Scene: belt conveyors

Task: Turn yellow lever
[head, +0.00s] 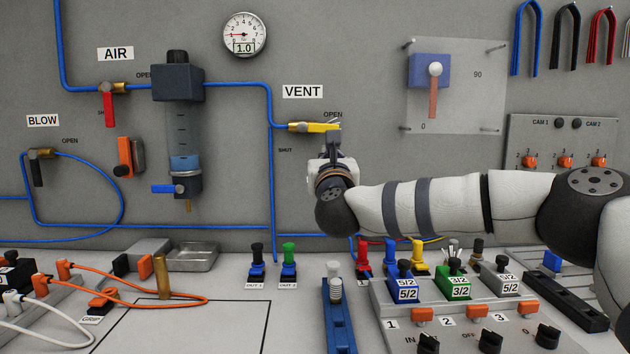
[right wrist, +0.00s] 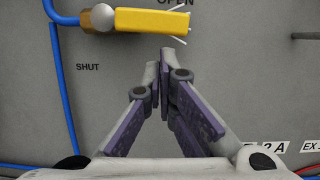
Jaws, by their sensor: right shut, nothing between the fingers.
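The yellow lever (head: 309,127) is on the VENT valve on the grey wall panel. It lies horizontal, pointing right toward the OPEN marking; SHUT is printed below the valve. In the right wrist view the lever (right wrist: 154,21) is at the top, with the valve's brass body and blue pipe at its left. My right gripper (right wrist: 162,57) is shut and empty, its fingertips just below the lever's right end in the picture. In the head view my right gripper (head: 332,133) hides part of the lever's tip area. I cannot tell whether they touch. My left gripper is not in view.
The blue pipe (head: 271,180) runs down left of my gripper. A red lever (head: 109,108) is on the AIR valve and a black lever (head: 37,170) on the BLOW valve. A clear plate (head: 460,110) with a pointer is at right. Connectors and valve blocks crowd the bench below.

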